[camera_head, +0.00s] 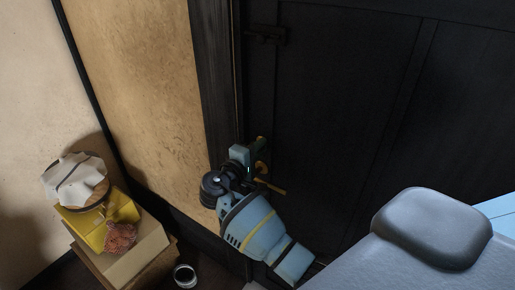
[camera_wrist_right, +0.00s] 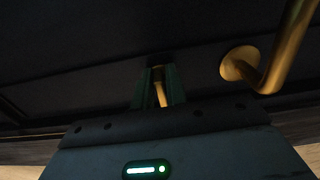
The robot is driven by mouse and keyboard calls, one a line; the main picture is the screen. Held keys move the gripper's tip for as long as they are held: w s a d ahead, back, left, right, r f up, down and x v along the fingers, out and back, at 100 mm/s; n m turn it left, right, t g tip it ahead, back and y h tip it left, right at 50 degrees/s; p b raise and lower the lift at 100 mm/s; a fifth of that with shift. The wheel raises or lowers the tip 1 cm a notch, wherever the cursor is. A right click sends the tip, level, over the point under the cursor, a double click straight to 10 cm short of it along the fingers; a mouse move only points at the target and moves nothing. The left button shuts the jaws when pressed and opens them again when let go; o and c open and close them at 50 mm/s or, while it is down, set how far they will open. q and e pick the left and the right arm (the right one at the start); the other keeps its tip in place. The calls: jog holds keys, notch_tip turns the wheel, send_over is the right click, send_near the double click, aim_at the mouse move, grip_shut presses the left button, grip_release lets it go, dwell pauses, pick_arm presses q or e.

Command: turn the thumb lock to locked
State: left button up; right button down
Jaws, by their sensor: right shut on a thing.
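The brass thumb lock (camera_wrist_right: 160,91) sits between the fingers of my right gripper (camera_wrist_right: 159,84) in the right wrist view, against the dark door. My right gripper (camera_head: 258,151) also shows in the head view, reaching the door's left side, shut on the thumb lock. A bit of brass (camera_head: 261,139) shows just past it; most of the lock is hidden there. The lock's exact turn is hard to tell in the dim light. My left gripper is not in view.
A brass lever handle (camera_wrist_right: 285,50) is close beside the gripper; it shows below it in the head view (camera_head: 271,186). A dark latch (camera_head: 266,36) is higher on the door (camera_head: 340,90). Boxes (camera_head: 140,250) with a yellow item (camera_head: 90,222) stand at lower left, near a small pot (camera_head: 185,276).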

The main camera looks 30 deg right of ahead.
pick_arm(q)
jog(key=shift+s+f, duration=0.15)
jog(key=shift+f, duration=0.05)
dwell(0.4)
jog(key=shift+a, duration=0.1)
pick_arm(e)
jog(key=c, duration=1.5)
grip_release()
jog(key=shift+a, duration=0.1)
